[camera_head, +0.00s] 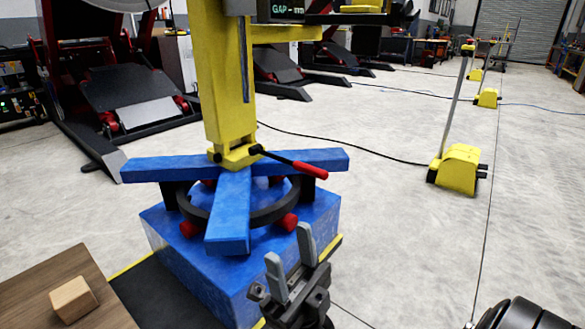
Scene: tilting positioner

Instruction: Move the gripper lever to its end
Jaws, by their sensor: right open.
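A lever with a black shaft and a red grip (311,169) sticks out to the right from the foot of the yellow column (230,90). The column stands on a blue cross-shaped frame (230,210) over a black ring, on a blue base (200,265). My right gripper (291,252) is at the bottom middle, in front of the blue base and below the lever. Its two grey fingers are apart with nothing between them. It is clear of the red grip. My left gripper is not in view.
A wooden block (73,299) lies on a brown table (40,280) at the lower left. A yellow floor unit (458,169) with a pole stands at the right. A dark lift machine (125,100) is at the back left. The floor on the right is mostly clear.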

